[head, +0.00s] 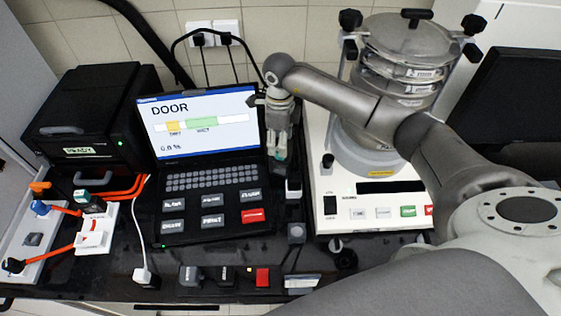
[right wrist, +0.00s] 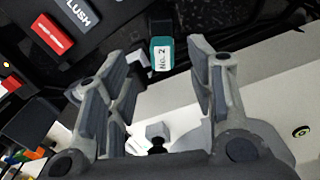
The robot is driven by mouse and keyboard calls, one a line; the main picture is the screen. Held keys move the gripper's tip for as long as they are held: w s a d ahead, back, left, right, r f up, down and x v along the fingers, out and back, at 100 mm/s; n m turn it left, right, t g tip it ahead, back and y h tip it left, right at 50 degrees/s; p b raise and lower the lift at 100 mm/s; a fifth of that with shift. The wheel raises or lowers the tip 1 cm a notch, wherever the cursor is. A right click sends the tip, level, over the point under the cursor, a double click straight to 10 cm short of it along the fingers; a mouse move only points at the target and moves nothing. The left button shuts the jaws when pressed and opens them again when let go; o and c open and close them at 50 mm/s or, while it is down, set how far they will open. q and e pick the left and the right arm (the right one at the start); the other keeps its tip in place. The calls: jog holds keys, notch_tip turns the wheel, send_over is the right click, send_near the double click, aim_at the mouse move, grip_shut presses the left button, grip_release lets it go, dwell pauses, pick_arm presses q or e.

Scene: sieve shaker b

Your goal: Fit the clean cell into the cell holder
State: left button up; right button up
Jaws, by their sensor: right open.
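A small teal block with a white "No. 2" label (right wrist: 162,56), which looks like a cell, stands between and just beyond my right fingertips in the right wrist view. A bit of teal also shows at the fingertips in the head view. My right gripper (head: 277,156) is open and points down, between the laptop and the sieve shaker; its two spread fingers also show in the right wrist view. Another teal-topped dark piece (head: 83,197) stands at the left by the orange hoses. I cannot make out which part is the cell holder. My left gripper is not in view.
A laptop (head: 198,123) reading "DOOR" stands left of my right gripper. The sieve shaker (head: 405,50) stands to its right. A black box marked "READY" (head: 95,120) is at the left. Small blocks and a red button (head: 262,277) line the front edge.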

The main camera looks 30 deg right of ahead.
aim_at(281, 163)
jog(key=shift+f+m, duration=0.15)
jog(key=shift+m, duration=0.65)
jog(key=shift+f, duration=0.25)
notch_tip(281, 163, down, 5)
jog(key=b, duration=0.3)
notch_tip(281, 163, down, 6)
jog(key=b, duration=0.3)
jog(key=shift+d+r, duration=0.15)
jog(key=shift+r, duration=0.1)
jog(key=shift+w, duration=0.1)
jog(key=shift+r, duration=0.1)
grip_shut()
